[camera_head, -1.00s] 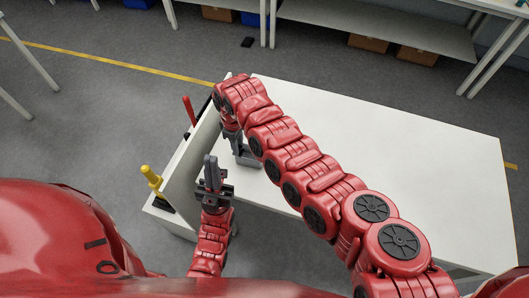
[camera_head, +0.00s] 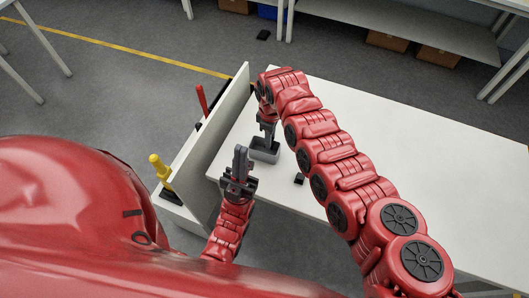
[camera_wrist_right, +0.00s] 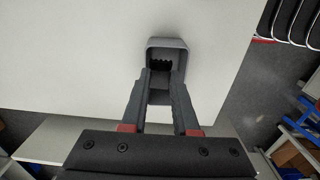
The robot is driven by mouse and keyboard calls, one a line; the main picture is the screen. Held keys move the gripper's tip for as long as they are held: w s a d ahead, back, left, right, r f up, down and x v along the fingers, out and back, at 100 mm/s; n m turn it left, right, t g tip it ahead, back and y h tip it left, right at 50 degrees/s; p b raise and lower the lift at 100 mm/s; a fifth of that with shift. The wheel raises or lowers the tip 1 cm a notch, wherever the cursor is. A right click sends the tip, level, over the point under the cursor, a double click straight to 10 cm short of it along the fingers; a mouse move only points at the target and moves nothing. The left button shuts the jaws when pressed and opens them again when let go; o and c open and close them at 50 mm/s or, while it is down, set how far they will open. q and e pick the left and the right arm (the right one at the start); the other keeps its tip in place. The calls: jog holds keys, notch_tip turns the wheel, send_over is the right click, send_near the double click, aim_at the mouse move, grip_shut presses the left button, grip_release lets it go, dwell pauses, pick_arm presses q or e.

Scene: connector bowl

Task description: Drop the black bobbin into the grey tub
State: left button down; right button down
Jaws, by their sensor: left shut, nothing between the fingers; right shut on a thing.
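The grey tub (camera_head: 264,155) stands on the white table near its left end, and it also shows in the right wrist view (camera_wrist_right: 166,43). My right gripper (camera_head: 267,132) points down over the tub. In the wrist view its fingers (camera_wrist_right: 164,80) are shut on a dark piece with a toothed edge, seemingly the black bobbin (camera_wrist_right: 160,63), mostly hidden between the fingertips. It looks over the tub's opening; its height is unclear. My left gripper (camera_head: 240,157) is shut and empty, just left of the tub, fingers pointing up in the picture.
Another small black object (camera_head: 299,179) lies on the table (camera_head: 440,160), right of the tub. An upright white panel (camera_head: 225,105) borders the table's left end. Beyond it are a yellow-handled tool (camera_head: 160,167) and a red-handled one (camera_head: 202,98). The table's right part is clear.

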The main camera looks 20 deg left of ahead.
jog(key=c, duration=0.6)
grip_release()
jog(key=shift+r, duration=0.15)
notch_tip(320, 180, up, 17)
jog(key=b, duration=0.4)
jog(key=shift+b, duration=0.3)
jog(key=shift+r, duration=0.1)
